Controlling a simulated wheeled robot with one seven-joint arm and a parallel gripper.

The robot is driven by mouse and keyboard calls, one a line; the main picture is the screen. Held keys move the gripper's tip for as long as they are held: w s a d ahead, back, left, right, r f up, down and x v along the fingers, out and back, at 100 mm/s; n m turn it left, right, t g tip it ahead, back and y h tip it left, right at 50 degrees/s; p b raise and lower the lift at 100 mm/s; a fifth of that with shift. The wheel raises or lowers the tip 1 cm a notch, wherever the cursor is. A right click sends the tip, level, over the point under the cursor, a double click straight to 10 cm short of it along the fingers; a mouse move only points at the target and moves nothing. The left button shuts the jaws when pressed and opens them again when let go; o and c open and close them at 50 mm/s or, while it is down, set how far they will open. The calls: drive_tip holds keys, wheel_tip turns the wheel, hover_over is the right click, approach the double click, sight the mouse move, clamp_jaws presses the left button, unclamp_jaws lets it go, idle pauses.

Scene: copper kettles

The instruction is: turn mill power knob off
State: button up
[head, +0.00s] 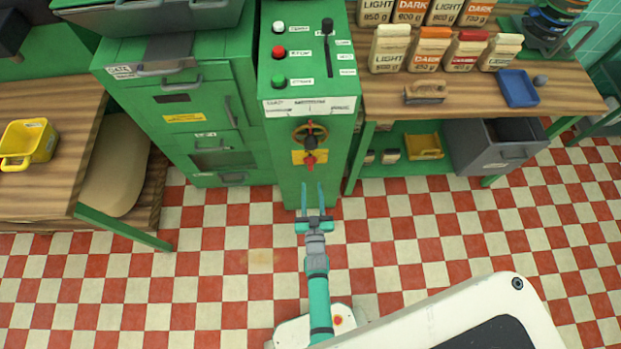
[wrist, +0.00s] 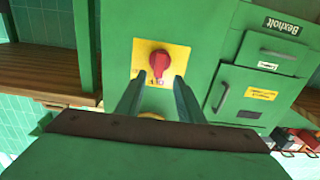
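The red power knob (head: 309,162) sits on a yellow plate (head: 297,156) on the front of the narrow green mill cabinet (head: 310,190). In the wrist view the red knob (wrist: 159,63) shows clearly on the yellow plate (wrist: 178,52), its small markings unreadable. My gripper (head: 312,186) is open and points toward the cabinet below the knob in the head view. In the wrist view my gripper (wrist: 159,82) has its two fingers apart, one on either side below the knob, with nothing between them. The fingers look short of the knob, not touching it.
A handwheel (head: 309,132) sits just above the knob. The cabinet top carries white, red and green buttons (head: 279,54) and a black lever (head: 328,45). Green drawers (head: 185,110) stand left; a wooden table (head: 460,95) with bags stands right. The checkered floor (head: 220,260) is clear.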

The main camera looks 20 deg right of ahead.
drive_tip(key=v, duration=0.2)
drive_tip(key=shift+s, duration=0.35)
drive_tip(key=shift+a, duration=0.15)
drive_tip(key=s+a+r+n+y, duration=0.1)
drive_tip(key=s+a+r, duration=0.3)
drive_tip(key=s+r, duration=0.4)
drive_tip(key=s+a+r+n+g+y, duration=0.1)
drive_tip(key=s+a+r+y, duration=0.1)
drive_tip(key=s+a+r, duration=0.3)
drive_tip(key=s+a+r+n+g+y, duration=0.1)
drive_tip(key=s+a+r, duration=0.3)
drive_tip(key=s+r, duration=0.7)
wheel_tip(320, 180, up, 2)
drive_tip(key=shift+s+a+r+y, duration=0.15)
drive_tip(key=shift+s+a+y, duration=0.25)
drive_tip(key=shift+y, duration=0.1)
drive_tip(key=shift+c, duration=0.4)
